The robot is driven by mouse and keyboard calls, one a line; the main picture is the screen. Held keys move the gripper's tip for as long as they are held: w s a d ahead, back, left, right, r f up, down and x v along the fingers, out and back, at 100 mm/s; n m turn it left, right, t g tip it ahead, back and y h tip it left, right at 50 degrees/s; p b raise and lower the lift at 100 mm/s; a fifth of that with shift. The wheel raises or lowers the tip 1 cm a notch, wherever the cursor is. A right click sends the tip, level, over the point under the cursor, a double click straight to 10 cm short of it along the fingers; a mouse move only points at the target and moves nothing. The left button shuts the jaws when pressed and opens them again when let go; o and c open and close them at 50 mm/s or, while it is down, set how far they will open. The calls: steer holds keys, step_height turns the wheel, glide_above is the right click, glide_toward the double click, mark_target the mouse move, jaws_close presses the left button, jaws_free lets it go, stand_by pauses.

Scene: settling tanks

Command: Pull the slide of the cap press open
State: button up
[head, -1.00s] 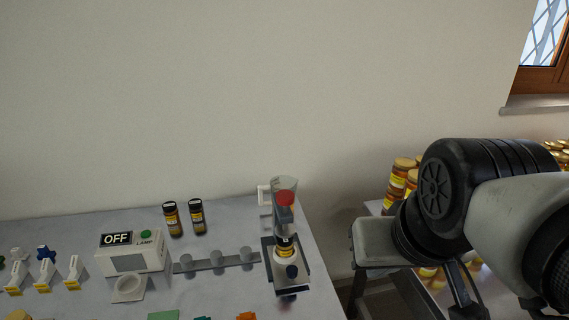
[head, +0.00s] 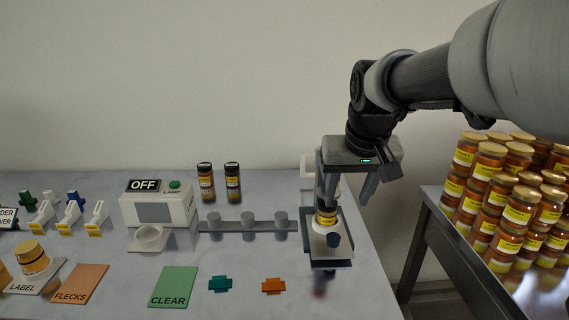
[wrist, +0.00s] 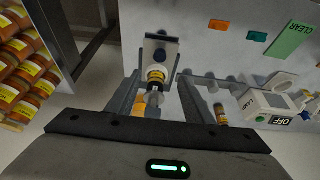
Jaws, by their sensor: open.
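The cap press (head: 341,256) stands near the right end of the grey table. It has a pale base plate with a dark knob (head: 333,240) at its front and a small yellow-labelled jar (head: 327,219) in a white seat behind the knob. I cannot tell how far its slide is out. My gripper (head: 345,198) is open and empty, pointing down over the press; its palm and left finger hide the upper part. In the wrist view the press (wrist: 158,45) lies beyond and between the spread fingers (wrist: 160,82). I see no finger closed on the knob.
A grey strip with several round posts (head: 247,225) lies left of the press. Two dark bottles (head: 206,182) and the lamp box (head: 158,205) stand further left. Green and orange crosses (head: 273,286) lie in front. Stacked jars (head: 485,175) fill the table at right, beyond a gap.

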mark_target(334, 237)
steer(key=b+x, duration=0.4)
steer(key=x, duration=1.3)
steer(key=shift+w+f, duration=0.2)
steer(key=shift+c, duration=0.4)
steer(key=shift+s, duration=0.1)
jaws_close()
